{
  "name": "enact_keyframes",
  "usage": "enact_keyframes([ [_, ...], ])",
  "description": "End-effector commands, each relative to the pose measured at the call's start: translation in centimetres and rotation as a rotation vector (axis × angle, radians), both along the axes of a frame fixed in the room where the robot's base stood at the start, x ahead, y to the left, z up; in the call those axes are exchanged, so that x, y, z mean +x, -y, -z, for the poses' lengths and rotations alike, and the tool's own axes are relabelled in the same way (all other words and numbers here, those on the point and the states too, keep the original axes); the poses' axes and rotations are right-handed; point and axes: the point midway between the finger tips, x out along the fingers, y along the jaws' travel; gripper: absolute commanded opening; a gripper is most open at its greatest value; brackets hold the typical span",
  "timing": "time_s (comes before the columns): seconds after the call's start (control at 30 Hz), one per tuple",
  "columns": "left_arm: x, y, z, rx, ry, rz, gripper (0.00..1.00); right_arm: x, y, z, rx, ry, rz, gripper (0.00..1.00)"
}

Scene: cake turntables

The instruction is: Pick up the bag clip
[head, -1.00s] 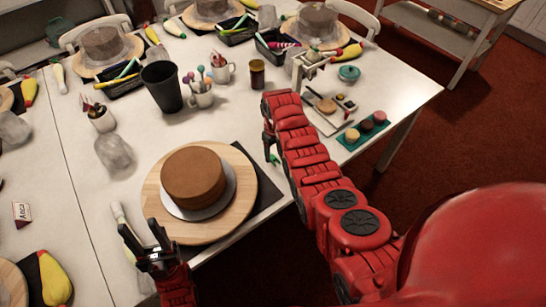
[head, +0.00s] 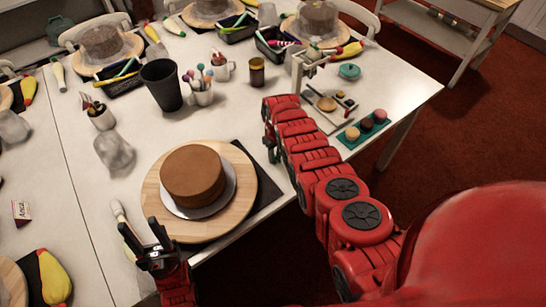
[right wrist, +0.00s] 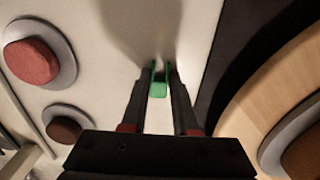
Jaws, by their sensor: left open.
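A small green piece (right wrist: 158,88), which looks like the bag clip, lies between the fingertips of my right gripper (right wrist: 160,72) in the right wrist view. The fingers stand close along both sides of it, over the pale tabletop. I cannot tell whether they press on it. In the head view my right gripper (head: 269,143) points down near the table's front edge, right of the cake board, and mostly hides the green piece. My left gripper (head: 143,234) is open and empty at the table's front, left of the cake board.
A brown cake (head: 193,176) sits on a round wooden turntable (head: 222,223) over a dark mat (head: 268,190). A black cup (head: 162,87), a green tray with small cakes (head: 353,141) and a white stand (head: 297,72) are behind. The left table has free room.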

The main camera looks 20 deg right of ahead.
Motion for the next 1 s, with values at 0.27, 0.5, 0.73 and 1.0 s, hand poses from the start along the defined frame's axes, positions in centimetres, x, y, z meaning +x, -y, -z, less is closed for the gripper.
enact_keyframes([
  [0.27,0.0,0.0,0.0,0.000,0.000,0.000,0.50,0.0,0.0,0.0,0.000,0.000,0.000,0.00],
  [0.5,0.0,0.0,-0.2,0.000,0.000,0.000,0.50,0.1,0.0,-0.4,0.000,0.002,0.000,0.00],
  [0.73,0.0,0.0,-0.8,0.000,0.000,0.000,0.50,0.2,0.0,-2.1,0.000,0.005,0.000,0.00],
  [1.0,0.0,0.0,0.1,0.000,0.000,0.000,0.50,0.2,0.0,-5.3,-0.001,0.007,0.000,0.00],
])
